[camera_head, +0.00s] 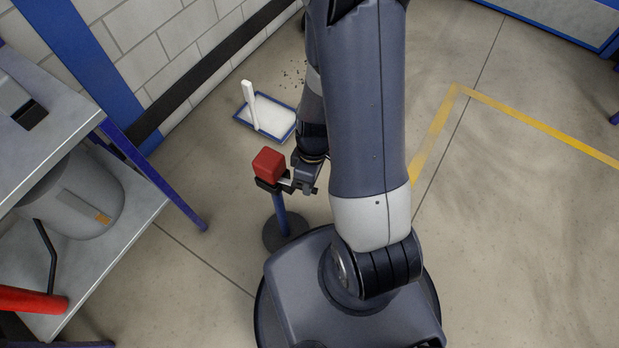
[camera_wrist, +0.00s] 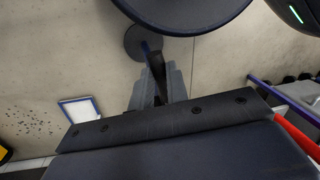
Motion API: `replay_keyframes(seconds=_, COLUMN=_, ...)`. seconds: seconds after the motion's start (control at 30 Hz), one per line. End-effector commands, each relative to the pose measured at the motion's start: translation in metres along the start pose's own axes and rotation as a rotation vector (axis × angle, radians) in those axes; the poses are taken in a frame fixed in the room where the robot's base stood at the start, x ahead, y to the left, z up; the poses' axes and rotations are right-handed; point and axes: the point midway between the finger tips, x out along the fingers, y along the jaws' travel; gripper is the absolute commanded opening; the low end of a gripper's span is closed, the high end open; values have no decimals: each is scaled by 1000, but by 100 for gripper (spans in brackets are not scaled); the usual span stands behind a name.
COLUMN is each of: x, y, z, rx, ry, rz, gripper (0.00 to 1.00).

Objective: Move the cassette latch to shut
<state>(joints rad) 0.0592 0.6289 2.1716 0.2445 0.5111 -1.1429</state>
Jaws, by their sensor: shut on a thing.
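A red block (camera_head: 268,164) sits on a dark holder on top of a blue post (camera_head: 280,209) with a round dark base. My gripper (camera_head: 287,184) is at the right side of the holder, just below the red block. It is shut on a small part there, mostly hidden by the fingers. I cannot tell for sure whether this part is the cassette latch, or its position. In the wrist view my gripper (camera_wrist: 158,85) has a dark narrow piece between its grey fingers. The post's round base (camera_wrist: 143,42) shows on the floor beyond them.
A blue-edged white tray (camera_head: 266,115) with an upright white piece lies on the floor behind the post. A metal bench (camera_head: 104,209) with a grey drum (camera_head: 75,196) stands at the left. A red cylinder (camera_head: 32,300) is at lower left. Floor at the right is open.

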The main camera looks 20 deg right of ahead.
Motion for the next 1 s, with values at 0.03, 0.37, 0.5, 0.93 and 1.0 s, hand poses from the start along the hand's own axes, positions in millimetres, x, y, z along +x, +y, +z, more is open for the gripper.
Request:
replay_keyframes(seconds=0.03, x=2, y=-1, z=0, rx=32, ry=7, rz=1, gripper=0)
replay_keyframes(seconds=0.37, x=2, y=-9, z=0, rx=179, ry=37, rz=2, gripper=0)
replay_keyframes(seconds=0.5, x=2, y=-11, z=0, rx=205, ry=41, rz=1, gripper=0)
replay_keyframes(seconds=0.93, x=2, y=-11, z=0, rx=217, ry=43, rz=0, gripper=0)
replay_keyframes(seconds=1.0, x=2, y=-11, z=0, rx=217, ry=43, rz=0, gripper=18)
